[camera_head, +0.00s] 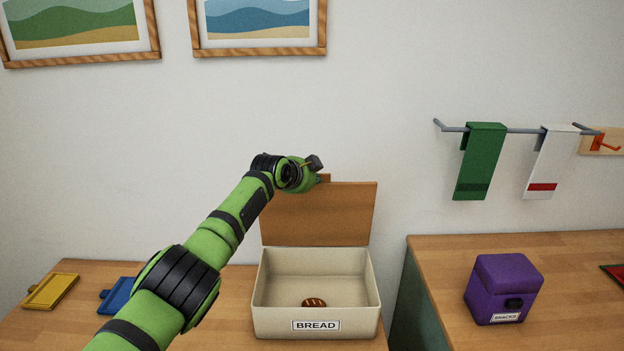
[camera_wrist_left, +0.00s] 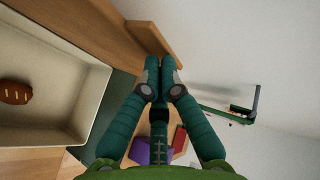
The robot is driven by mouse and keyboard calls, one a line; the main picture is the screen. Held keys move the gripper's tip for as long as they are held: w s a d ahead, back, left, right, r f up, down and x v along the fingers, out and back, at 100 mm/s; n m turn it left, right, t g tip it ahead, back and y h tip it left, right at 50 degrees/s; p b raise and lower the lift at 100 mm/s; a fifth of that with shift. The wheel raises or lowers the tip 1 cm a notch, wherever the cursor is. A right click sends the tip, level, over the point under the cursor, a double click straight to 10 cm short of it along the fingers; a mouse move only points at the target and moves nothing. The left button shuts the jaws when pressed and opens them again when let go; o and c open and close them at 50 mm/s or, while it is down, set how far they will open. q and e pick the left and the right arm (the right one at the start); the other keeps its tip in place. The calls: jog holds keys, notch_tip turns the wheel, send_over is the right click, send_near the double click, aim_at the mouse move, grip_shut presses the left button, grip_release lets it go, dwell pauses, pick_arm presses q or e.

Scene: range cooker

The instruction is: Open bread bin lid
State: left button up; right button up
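The cream bread bin (camera_head: 275,322) stands on the wooden counter, with a BREAD label on its front. Its wooden lid (camera_head: 320,215) stands up at the back edge, so the bin is open. A brown loaf (camera_head: 314,303) lies inside. My left gripper (camera_head: 316,176) is at the lid's top edge, by a small wooden strip. In the left wrist view my left gripper's fingertips (camera_wrist_left: 160,62) are together against or just over that strip; contact is unclear. The bin (camera_wrist_left: 78,62) and loaf (camera_wrist_left: 15,92) also show there. My right gripper is out of view.
A purple snacks box (camera_head: 503,290) stands on the right counter. Yellow (camera_head: 52,291) and blue (camera_head: 118,295) boards lie at left. Green (camera_head: 481,160) and white (camera_head: 550,160) towels hang on a wall rail. A gap separates the counters.

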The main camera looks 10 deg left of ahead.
pick_arm(q)
jog(key=shift+o, duration=0.6)
jog(key=shift+a, duration=0.1)
jog(key=shift+s, duration=0.1)
jog(key=v, duration=1.1)
jog(key=shift+s+r, duration=0.15)
jog(key=shift+s, duration=0.2)
jog(key=shift+a, duration=0.1)
